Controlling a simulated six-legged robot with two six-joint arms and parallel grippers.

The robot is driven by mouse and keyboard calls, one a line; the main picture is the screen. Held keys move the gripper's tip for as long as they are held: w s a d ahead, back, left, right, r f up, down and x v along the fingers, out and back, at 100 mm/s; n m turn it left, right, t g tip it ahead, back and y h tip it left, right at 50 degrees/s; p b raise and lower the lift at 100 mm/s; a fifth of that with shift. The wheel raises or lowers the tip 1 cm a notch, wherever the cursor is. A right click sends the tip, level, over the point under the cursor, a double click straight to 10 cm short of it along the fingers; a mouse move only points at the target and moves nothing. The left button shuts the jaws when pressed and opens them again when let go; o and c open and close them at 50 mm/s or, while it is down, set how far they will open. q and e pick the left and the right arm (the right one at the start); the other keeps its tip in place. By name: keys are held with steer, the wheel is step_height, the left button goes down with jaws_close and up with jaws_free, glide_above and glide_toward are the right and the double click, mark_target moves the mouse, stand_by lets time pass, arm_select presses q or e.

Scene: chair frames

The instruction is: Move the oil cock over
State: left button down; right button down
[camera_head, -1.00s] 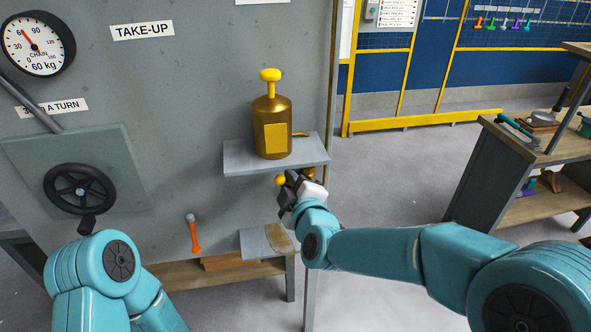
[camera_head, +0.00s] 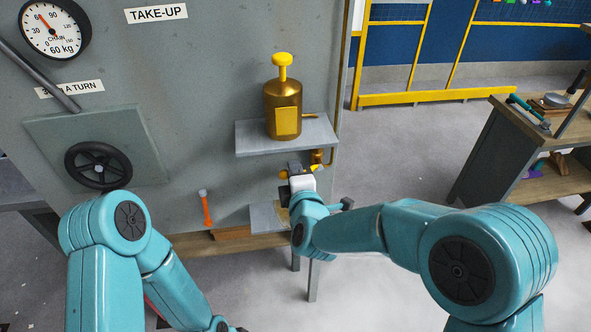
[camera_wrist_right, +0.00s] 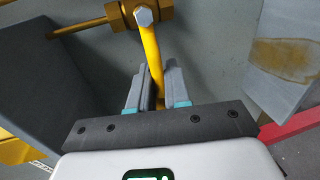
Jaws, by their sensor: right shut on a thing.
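The oil cock (camera_head: 317,157) is a brass valve body under the right end of a small grey shelf. Its yellow lever (camera_wrist_right: 150,45) hangs from a bolt head in the right wrist view, where the brass body (camera_wrist_right: 125,15) sits at the top. My right gripper (camera_head: 297,170) is just below the shelf; in its wrist view the fingers (camera_wrist_right: 158,85) are shut on the lever, one on each side. The brass oil can (camera_head: 283,112) with a yellow label and yellow knob stands upright on the shelf. My left arm reaches down at lower left; its gripper is out of view.
The upper shelf (camera_head: 250,140) is close above my right gripper. A lower grey plate with an oil stain (camera_head: 262,218) is below it. A black handwheel (camera_head: 98,165) and orange-handled tool (camera_head: 206,208) are left. A workbench (camera_head: 500,150) stands right, with open floor between.

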steer(key=shift+f, duration=0.15)
steer(key=c, duration=1.2)
jaws_free()
steer(key=shift+c, duration=0.2)
steer(key=b+v, duration=0.2)
steer(key=v, duration=1.4)
steer(key=shift+s, duration=0.15)
